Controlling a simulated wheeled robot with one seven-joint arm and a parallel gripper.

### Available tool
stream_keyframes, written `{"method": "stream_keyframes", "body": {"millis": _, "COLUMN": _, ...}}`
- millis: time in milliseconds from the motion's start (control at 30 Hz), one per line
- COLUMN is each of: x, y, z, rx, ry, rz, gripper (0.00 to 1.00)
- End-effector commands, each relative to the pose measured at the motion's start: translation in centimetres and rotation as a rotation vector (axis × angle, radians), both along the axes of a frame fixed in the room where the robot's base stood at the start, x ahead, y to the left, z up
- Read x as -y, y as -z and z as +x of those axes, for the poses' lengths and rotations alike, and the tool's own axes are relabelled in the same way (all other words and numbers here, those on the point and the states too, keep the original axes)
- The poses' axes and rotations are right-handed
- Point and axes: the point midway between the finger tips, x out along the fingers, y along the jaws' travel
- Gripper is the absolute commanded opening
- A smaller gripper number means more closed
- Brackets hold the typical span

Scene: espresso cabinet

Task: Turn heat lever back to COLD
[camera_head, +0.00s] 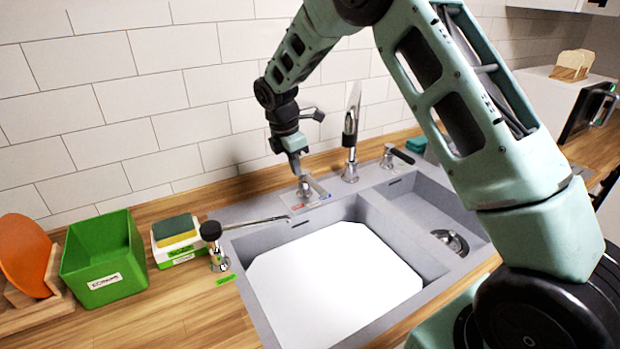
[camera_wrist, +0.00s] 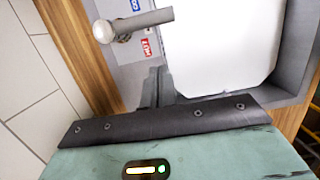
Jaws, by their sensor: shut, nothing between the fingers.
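The heat lever (camera_wrist: 148,19) is a silver bar on a round post beside the sink. In the wrist view it points right, between a blue label (camera_wrist: 135,5) and a red HOT label (camera_wrist: 147,47). In the head view the lever (camera_head: 304,187) stands on its label plate, partly hidden below my gripper (camera_head: 296,170). In the wrist view my gripper (camera_wrist: 158,88) is shut and empty, on the HOT side of the lever, with a visible gap to the bar. The blue label's wording is too small to read surely.
The sink (camera_head: 262,300) holds a white panel (camera_head: 335,285). A tall faucet (camera_head: 350,145) and a smaller handle (camera_head: 390,155) stand right of the lever. A green bin (camera_head: 103,260), a sponge holder (camera_head: 175,240) and a black-knobbed fixture (camera_head: 212,232) stand left. The tiled wall is close behind.

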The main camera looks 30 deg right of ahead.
Motion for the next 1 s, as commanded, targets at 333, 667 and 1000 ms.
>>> {"method": "stream_keyframes", "body": {"millis": 333, "x": 2.7, "y": 5.1, "z": -0.1, "rx": -0.001, "ry": 0.003, "rz": -0.001, "gripper": 0.0}}
{"method": "stream_keyframes", "body": {"millis": 667, "x": 4.4, "y": 6.3, "z": 0.0, "rx": 0.001, "ry": 0.001, "rz": 0.0, "gripper": 0.0}}
{"method": "stream_keyframes", "body": {"millis": 1000, "x": 4.5, "y": 6.3, "z": 0.0, "rx": 0.002, "ry": -0.002, "rz": 0.0, "gripper": 0.0}}
